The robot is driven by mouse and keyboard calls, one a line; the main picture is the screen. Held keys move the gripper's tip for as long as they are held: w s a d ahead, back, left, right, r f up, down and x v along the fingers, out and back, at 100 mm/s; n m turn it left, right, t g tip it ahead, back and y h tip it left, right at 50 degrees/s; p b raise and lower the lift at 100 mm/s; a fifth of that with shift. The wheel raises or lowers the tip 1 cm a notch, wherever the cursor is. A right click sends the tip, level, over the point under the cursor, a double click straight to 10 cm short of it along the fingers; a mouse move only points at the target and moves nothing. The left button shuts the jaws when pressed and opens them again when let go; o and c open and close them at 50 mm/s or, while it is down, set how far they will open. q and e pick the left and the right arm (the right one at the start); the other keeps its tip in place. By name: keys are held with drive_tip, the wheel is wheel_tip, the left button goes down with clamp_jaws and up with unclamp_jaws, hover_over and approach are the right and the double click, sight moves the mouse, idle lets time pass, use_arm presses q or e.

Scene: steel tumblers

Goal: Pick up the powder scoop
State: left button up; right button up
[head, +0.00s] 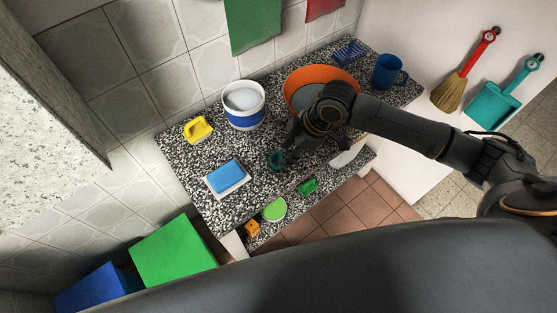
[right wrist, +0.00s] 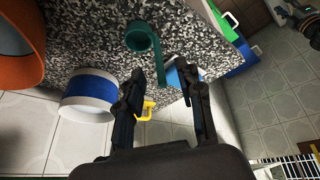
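The powder scoop is a small teal cup with a handle; in the head view its cup (head: 277,160) lies on the speckled counter (head: 190,160), just left of my right gripper (head: 288,148). In the right wrist view the scoop's round cup (right wrist: 136,37) is beyond the fingertips, and its handle (right wrist: 157,62) points back toward the gap between the fingers. My right gripper (right wrist: 163,72) has its fingers spread with nothing held. Whether a finger touches the handle I cannot tell. My left gripper is not in view.
A white tub with a blue band (head: 243,118) and an orange bowl (head: 340,75) stand behind the scoop. A blue mug (head: 388,72) stands at the right. A blue sponge (head: 226,174) and a yellow item (head: 198,129) lie left. Small green items lie near the front edge.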

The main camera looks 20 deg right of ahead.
sight(281, 158)
drive_tip(key=shift+p+x, duration=0.55)
drive_tip(key=shift+x, duration=1.85)
drive_tip(key=shift+w+a, duration=0.1)
clamp_jaws()
